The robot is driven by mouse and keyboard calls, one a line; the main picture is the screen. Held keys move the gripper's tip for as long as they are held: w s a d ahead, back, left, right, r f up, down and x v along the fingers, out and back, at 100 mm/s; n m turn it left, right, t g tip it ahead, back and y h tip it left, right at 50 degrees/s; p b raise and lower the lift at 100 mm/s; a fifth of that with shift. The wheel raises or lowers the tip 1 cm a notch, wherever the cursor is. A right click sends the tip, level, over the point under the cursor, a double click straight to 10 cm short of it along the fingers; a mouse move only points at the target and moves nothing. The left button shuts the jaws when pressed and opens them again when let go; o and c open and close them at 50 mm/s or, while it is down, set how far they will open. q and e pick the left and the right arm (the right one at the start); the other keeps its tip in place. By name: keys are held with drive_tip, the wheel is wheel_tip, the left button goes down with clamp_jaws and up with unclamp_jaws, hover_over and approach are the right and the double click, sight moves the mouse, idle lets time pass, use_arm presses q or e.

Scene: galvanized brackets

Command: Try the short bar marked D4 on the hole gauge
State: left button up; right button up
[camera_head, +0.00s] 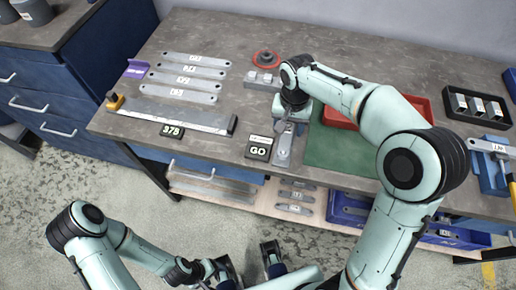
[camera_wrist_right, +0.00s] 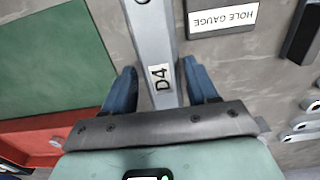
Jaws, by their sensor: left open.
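The short bar marked D4 (camera_wrist_right: 160,50) is light grey metal with a hole at its visible end. It also shows in the head view (camera_head: 285,153), pointing toward the front edge of the bench. My right gripper (camera_head: 291,127) is low over it. In the right wrist view its blue fingers (camera_wrist_right: 161,85) straddle the bar, with a narrow gap on each side. The hole gauge (camera_head: 258,148), a dark block labelled GO, stands just left of the bar; its HOLE GAUGE label shows in the wrist view (camera_wrist_right: 222,17). My left gripper (camera_head: 248,264) is open and empty, in front of the bench.
A green mat (camera_head: 335,152) and a red tray (camera_head: 338,116) lie right of the bar. Several long bars (camera_head: 190,72) and a straight rule marked 375 (camera_head: 175,115) lie at the left. A shelf (camera_head: 230,195) below holds more bars.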

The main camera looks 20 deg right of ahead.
idle(0.3)
drive_tip(key=shift+r, duration=0.3)
wheel_tip(320, 180, up, 13)
drive_tip(key=p, duration=0.2)
drive_tip(key=shift+p, duration=0.3)
drive_tip(key=shift+f, duration=0.15)
